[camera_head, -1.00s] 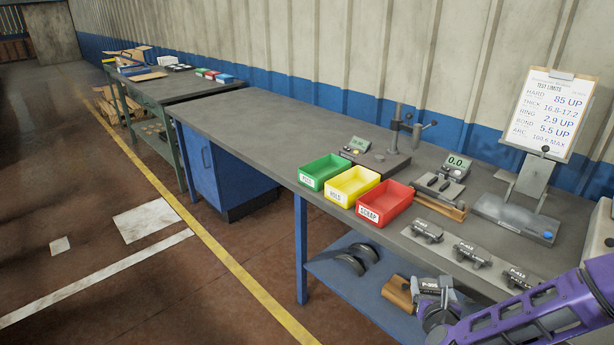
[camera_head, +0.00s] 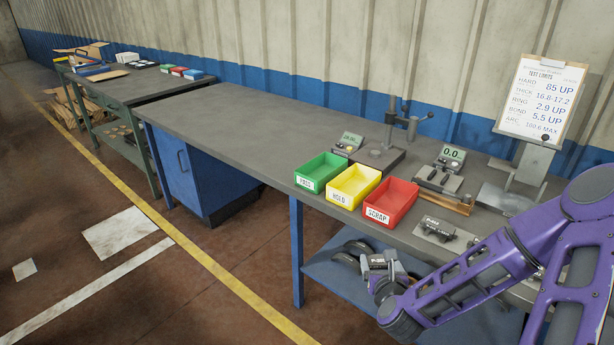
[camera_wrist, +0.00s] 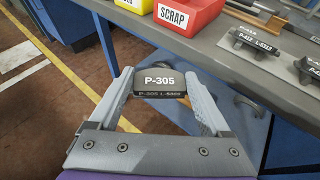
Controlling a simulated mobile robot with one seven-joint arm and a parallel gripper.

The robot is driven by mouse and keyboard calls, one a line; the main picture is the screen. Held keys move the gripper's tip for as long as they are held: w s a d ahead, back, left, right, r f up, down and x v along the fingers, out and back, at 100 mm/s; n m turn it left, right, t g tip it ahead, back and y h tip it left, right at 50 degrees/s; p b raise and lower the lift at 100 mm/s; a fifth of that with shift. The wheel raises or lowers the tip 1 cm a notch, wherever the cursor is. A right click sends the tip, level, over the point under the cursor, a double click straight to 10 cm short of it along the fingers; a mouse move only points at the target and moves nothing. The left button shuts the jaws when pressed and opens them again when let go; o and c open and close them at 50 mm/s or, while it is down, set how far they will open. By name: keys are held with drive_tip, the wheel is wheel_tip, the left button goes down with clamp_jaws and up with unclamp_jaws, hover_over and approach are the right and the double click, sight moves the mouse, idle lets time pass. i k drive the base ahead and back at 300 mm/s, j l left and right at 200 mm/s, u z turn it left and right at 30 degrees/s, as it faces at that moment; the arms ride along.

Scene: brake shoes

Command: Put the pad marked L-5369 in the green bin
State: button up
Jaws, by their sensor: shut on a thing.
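My gripper (camera_head: 381,266) is shut on a dark brake pad marked P-305 (camera_wrist: 160,82). The pad sits between the two fingertips in the wrist view, and its smaller edge line starts P-305 L-, with the last digits blurred. In the head view the held pad (camera_head: 377,261) is in front of the bench edge, lower than the bench top and the bins. The green bin (camera_head: 323,184), at the left of a row of three, stands on the bench up and left of my gripper. I see nothing in it.
The yellow HOLD bin (camera_head: 345,201) and red SCRAP bin (camera_head: 381,219) stand right of the green one. Other pads (camera_head: 437,228) lie on the bench to the right. Gauges (camera_head: 380,154) stand behind the bins. The bench top (camera_head: 250,120) left of the bins is clear.

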sight(322, 172)
drive_tip(key=i+j, duration=0.15)
drive_tip(key=j, duration=0.2)
drive_tip(key=i+j, duration=0.1)
drive_tip(key=j, duration=0.25)
drive_tip(key=i+j, duration=0.15)
drive_tip(key=j, duration=0.2)
drive_tip(key=i+j, duration=0.15)
drive_tip(key=j, duration=0.2)
